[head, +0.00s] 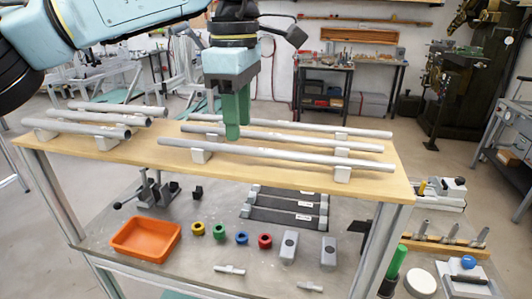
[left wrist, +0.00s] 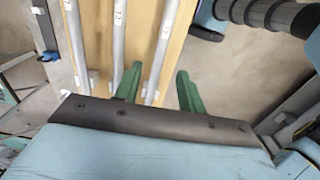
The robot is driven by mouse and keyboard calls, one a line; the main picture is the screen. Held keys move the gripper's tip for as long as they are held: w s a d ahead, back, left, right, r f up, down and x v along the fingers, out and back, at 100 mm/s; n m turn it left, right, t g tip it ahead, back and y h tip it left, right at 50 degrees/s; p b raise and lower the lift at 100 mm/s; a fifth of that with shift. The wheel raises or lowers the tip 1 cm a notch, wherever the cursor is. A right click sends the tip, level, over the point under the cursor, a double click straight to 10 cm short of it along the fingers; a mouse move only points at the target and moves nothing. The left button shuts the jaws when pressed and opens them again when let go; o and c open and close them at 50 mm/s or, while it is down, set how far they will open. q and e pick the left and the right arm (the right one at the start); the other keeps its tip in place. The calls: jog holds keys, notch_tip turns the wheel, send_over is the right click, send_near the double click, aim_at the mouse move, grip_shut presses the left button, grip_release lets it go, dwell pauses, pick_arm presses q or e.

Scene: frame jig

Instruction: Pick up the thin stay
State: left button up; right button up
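Three long grey tubes lie side by side on white supports in the head view: a front tube (head: 280,155), a middle tube (head: 300,137) and a back tube (head: 320,127). The back one looks slimmest, but it is also farthest; I cannot tell for certain which is the thin stay. My left gripper (head: 237,110) points down over the tubes with green fingers. In the left wrist view its fingers (left wrist: 158,88) are apart, with one tagged tube (left wrist: 161,48) showing between them. Nothing is visibly held, and the height over the tubes is unclear. My right gripper is not seen.
Several shorter tubes (head: 85,117) rest on supports at the left of the wooden shelf (head: 170,160). The lower shelf holds an orange bin (head: 146,238), coloured rings (head: 241,238) and grey blocks (head: 289,246). Bare wood shows between the tube groups.

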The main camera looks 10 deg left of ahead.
aim_at(241, 147)
pick_arm(q)
jog(key=shift+w+f, duration=0.1)
jog(key=shift+f, duration=1.9)
jog(key=shift+d, duration=0.1)
grip_shut()
